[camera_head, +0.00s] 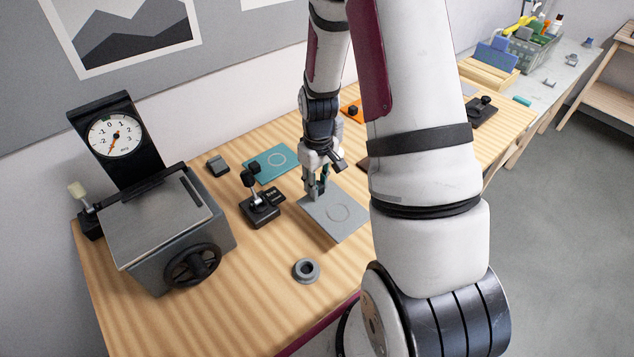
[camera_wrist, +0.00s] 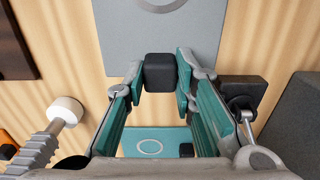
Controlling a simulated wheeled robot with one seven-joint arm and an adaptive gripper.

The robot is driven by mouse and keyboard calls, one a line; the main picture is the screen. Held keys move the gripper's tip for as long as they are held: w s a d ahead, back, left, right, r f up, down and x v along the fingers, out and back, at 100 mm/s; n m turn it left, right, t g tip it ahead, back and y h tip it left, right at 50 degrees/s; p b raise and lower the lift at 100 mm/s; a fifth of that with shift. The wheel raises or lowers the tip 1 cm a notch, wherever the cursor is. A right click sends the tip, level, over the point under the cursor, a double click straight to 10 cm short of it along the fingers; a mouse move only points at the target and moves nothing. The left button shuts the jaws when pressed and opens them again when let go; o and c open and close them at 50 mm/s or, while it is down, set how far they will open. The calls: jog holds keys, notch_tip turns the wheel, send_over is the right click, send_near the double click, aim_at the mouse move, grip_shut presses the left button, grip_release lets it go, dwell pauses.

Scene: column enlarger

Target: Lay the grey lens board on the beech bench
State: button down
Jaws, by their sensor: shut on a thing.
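The grey lens board (camera_head: 348,216), a flat plate with a ring mark, is over the middle of the beech bench (camera_head: 235,300). My gripper (camera_head: 318,192) is shut on the board's black knob near its far left edge. In the wrist view the black knob (camera_wrist: 160,72) sits between the teal fingertips, with the grey board (camera_wrist: 125,35) beyond it at the top. The board looks roughly level. I cannot tell whether its underside touches the bench or hangs slightly above it. My arm covers the bench to its right.
A teal board (camera_head: 263,170) and a black toggle clamp (camera_head: 260,208) are left of the grey board. A grey ring (camera_head: 306,270) lies in front. A grey machine with a dial (camera_head: 115,135) fills the left. An orange board (camera_head: 352,109) lies behind. Front-left bench is clear.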

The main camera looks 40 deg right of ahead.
jog(key=shift+w, duration=0.2)
jog(key=shift+r, duration=0.1)
jog(key=shift+f+b, duration=0.3)
jog(key=shift+f, duration=2.05)
jog(key=shift+f, duration=0.7)
jog(key=c, duration=1.2)
grip_release()
jog(key=shift+c, duration=0.2)
jog(key=shift+r, duration=0.15)
jog(key=shift+r+p, duration=1.35)
jog(key=shift+r, duration=2.5)
